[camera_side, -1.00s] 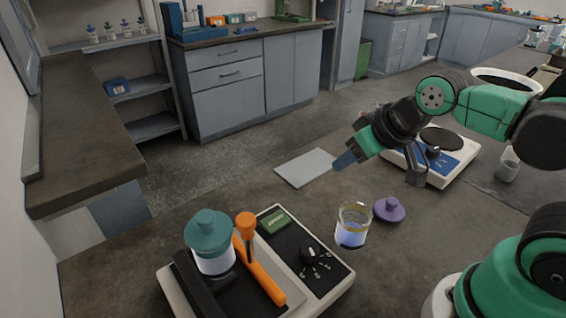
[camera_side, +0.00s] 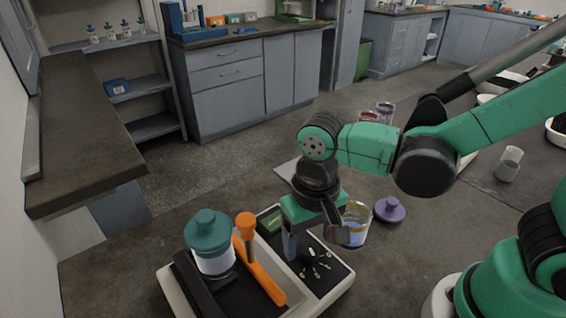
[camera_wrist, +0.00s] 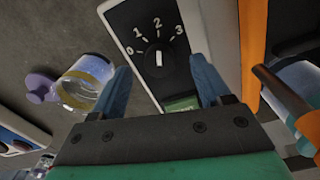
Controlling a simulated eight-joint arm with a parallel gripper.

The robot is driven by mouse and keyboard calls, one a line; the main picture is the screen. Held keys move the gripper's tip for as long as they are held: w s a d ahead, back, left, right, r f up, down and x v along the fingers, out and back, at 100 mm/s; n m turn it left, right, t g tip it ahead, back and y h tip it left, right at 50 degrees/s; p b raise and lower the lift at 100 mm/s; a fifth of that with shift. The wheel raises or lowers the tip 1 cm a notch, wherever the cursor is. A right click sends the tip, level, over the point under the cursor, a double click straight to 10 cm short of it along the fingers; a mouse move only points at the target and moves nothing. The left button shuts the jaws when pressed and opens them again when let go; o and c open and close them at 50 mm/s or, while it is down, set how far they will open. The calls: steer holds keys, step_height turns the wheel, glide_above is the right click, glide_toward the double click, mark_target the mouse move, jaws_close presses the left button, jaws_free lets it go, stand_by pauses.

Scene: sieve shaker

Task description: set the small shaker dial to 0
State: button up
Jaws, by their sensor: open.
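The sieve shaker (camera_side: 345,287) stands at the front of the bench in the side view, with a white base and a black panel. Its small black dial (camera_wrist: 158,68) shows in the wrist view with printed marks 0, 1, 2 and 3. The white pointer line on the dial is roughly in line with the 2. My gripper (camera_wrist: 163,82) is open, with one blue finger to each side of the dial in the wrist view. In the side view my gripper (camera_side: 314,247) points down over the panel. I cannot tell whether the fingers touch the dial.
A teal-lidded jar (camera_side: 210,262) and an orange clamp lever (camera_side: 260,272) stand on the shaker, left of my gripper. A glass beaker with blue liquid (camera_side: 357,228) stands close behind my gripper, with a purple lid (camera_side: 390,210) beyond it. A clear beaker (camera_side: 509,165) stands farther right.

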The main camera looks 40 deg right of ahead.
steer(key=shift+f, duration=0.8)
jaws_close()
